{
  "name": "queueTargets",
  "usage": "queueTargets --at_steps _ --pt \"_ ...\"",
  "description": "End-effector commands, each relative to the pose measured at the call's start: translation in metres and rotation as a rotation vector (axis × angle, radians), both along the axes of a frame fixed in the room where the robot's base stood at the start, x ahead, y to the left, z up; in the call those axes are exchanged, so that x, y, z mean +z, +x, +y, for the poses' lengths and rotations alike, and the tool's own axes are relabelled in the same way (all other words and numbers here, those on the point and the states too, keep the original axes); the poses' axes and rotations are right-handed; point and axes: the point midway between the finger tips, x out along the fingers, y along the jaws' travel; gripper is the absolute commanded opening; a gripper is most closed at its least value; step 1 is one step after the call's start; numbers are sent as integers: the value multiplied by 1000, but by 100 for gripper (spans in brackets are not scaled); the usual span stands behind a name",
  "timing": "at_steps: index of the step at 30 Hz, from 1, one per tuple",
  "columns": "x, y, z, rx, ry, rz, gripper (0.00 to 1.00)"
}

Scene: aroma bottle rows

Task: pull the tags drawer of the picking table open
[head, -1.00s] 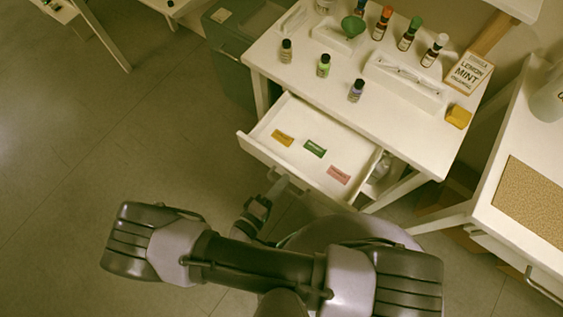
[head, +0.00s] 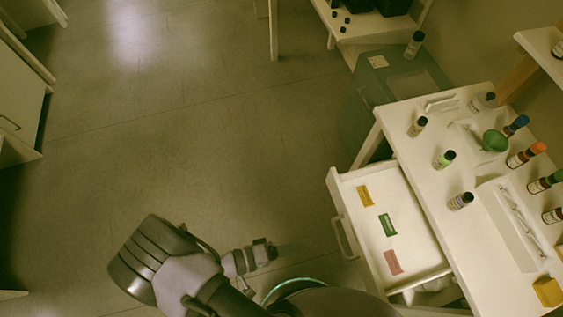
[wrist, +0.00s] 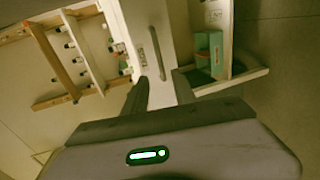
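The picking table (head: 415,135) is white and stands at the right in the head view. Its tags drawer (head: 405,225) is pulled well out, showing a yellow tag (head: 364,196), a green tag (head: 388,225) and a pink tag (head: 393,262) lying inside. The drawer's handle (head: 343,237) is on its left-facing front. My gripper (head: 276,249) is left of the handle, apart from it, with its fingertips faint in the head view. In the wrist view my gripper (wrist: 160,84) has its two dark fingers spread, with nothing held between them.
Bottles, a green funnel (head: 495,141) and a white tray (head: 513,226) stand on the tabletop. A grey-green bin (head: 405,80) stands behind the table. Open floor (head: 200,140) lies to the left.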

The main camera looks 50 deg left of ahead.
Motion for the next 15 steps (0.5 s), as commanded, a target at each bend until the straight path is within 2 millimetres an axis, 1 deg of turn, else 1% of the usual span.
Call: queueTargets --at_steps 1,3,6,10,15 --pt "4 -12 5 2 4 0 33" --pt "7 -27 10 1 2 0 33" --pt "9 -40 15 1 0 0 33" --pt "11 -48 17 -1 -1 -1 33" --pt "10 -48 17 -2 -2 0 33"
